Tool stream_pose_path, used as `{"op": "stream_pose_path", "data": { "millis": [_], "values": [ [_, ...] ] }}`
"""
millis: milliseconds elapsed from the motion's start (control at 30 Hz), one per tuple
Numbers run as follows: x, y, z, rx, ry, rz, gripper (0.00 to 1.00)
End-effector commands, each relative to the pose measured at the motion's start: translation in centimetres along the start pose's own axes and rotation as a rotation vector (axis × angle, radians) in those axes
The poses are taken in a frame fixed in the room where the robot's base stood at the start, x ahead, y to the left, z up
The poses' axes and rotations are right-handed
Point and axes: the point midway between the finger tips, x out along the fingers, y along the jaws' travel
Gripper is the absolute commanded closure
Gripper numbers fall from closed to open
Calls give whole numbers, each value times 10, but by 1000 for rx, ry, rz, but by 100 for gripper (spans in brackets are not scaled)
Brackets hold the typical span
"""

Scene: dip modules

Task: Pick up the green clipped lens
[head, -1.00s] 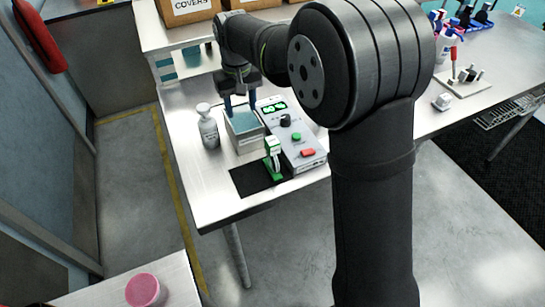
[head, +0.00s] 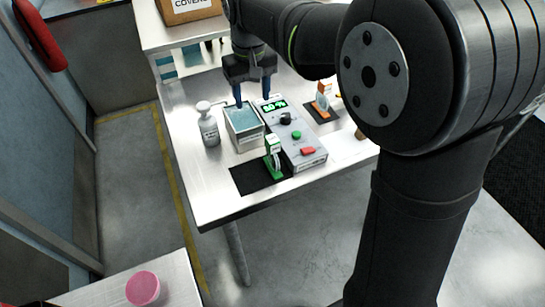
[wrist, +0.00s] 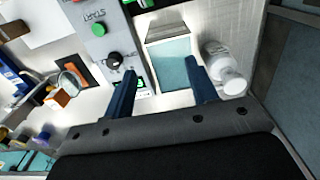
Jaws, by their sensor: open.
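The green clipped lens (head: 273,156) stands upright on a black mat (head: 246,181) near the front edge of the table, in the head view. A white part shows at its side. My gripper (head: 254,102) is open and empty, pointing down above the liquid bath and the control box, behind the lens and apart from it. In the wrist view my gripper's two blue fingers (wrist: 160,85) are spread wide, with the blue liquid between them. A bit of green at the top edge of the wrist view may be the lens clip; I cannot tell.
A bath of blue liquid (head: 241,119) and a grey control box (head: 301,147) with a lit display stand side by side behind the lens. A white pump bottle (head: 208,128) is left of the bath. An orange clipped piece (head: 322,98) stands on another mat to the right.

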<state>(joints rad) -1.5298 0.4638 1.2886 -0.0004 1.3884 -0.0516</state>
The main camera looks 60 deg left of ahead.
Motion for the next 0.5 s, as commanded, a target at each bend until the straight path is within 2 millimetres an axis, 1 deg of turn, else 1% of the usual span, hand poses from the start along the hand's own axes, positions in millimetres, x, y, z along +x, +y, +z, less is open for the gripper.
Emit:
{"op": "stream_pose_path", "data": {
  "millis": [33, 100, 233, 300, 400, 467, 500],
  "values": [
    [-17, 3, 16, 3, 5, 0, 47],
    [-33, 5, 36, 6, 4, 0, 47],
    [-55, 9, 66, 9, 3, 0, 47],
    [-62, 10, 77, 10, 2, 0, 47],
    [-66, 10, 85, 11, -1, 0, 47],
    [-63, 10, 87, 11, -2, -1, 47],
    [-58, 10, 87, 11, -3, -1, 47]
  ]
}}
